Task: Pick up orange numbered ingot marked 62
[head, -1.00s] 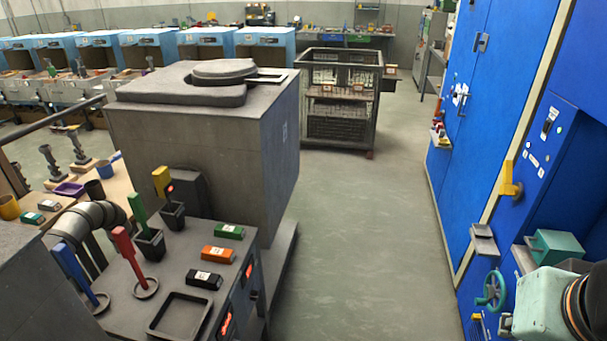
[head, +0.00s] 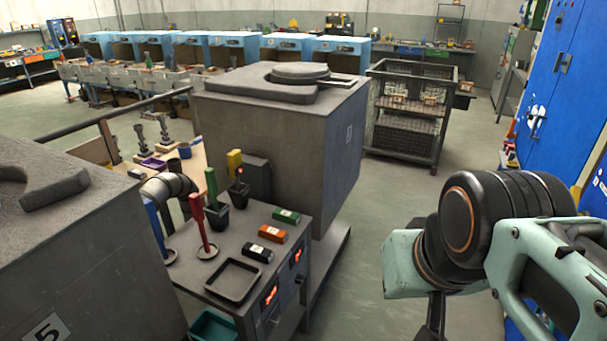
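The orange ingot (head: 272,233) lies on the dark bench top (head: 226,245), between a green ingot (head: 287,215) and a black ingot (head: 257,252). Each has a pale label, but the numbers are too small to read. My gripper (head: 432,325) shows only in part at the lower edge of the head view, to the right of the bench and well apart from the orange ingot. Its fingertips are cut off, so I cannot tell whether it is open or holds anything.
A shallow black tray (head: 233,279) sits at the bench's front. Red (head: 197,215) and green (head: 211,187) upright handles stand behind. A large grey furnace (head: 270,130) rises beyond the ingots, and another grey block (head: 75,245) stands left. Open floor (head: 385,215) lies right of the bench.

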